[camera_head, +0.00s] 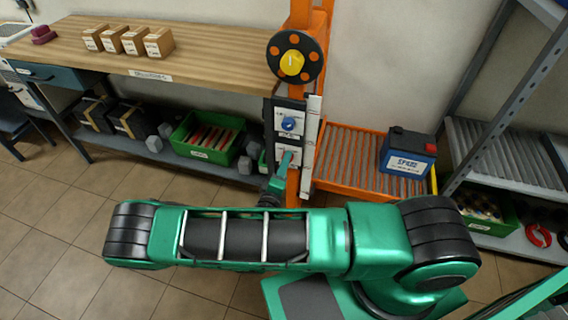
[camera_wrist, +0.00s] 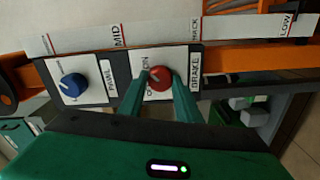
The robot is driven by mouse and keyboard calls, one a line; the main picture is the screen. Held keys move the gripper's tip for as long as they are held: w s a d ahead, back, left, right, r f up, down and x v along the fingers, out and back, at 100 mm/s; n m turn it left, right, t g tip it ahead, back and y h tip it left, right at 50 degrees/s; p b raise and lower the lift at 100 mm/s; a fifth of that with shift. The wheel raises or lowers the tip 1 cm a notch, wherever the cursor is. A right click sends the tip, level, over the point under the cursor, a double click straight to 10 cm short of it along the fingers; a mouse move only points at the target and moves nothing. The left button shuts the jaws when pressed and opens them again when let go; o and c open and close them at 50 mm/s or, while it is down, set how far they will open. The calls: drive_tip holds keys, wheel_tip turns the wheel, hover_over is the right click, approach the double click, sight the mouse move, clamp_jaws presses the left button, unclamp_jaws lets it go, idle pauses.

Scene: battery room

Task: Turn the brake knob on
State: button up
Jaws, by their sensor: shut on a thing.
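The red brake knob (camera_wrist: 158,79) sits on a white plate marked ON, beside the label BRAKE, in the wrist view. A light pointer mark shows on its face. My gripper (camera_wrist: 160,80) has its two green fingers on either side of the red knob, shut on it. In the head view my gripper (camera_head: 287,157) reaches the lower plate of the panel, and the red knob is hidden there. A blue knob (camera_wrist: 73,86) on its own plate is left of the red one in the wrist view; it is the upper knob (camera_head: 289,124) in the head view.
An orange post (camera_head: 303,20) carries a black disc with a yellow centre (camera_head: 292,62). A wooden workbench (camera_head: 200,60) stands left. An orange roller rack (camera_head: 350,150) with a blue battery (camera_head: 408,152) stands right, beside grey shelving (camera_head: 500,150).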

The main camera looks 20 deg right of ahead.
drive_tip(key=shift+s+f, duration=0.1)
drive_tip(key=shift+f, duration=0.15)
drive_tip(key=o, duration=1.1)
drive_tip(key=shift+c, duration=0.2)
drive_tip(key=shift+r, duration=0.1)
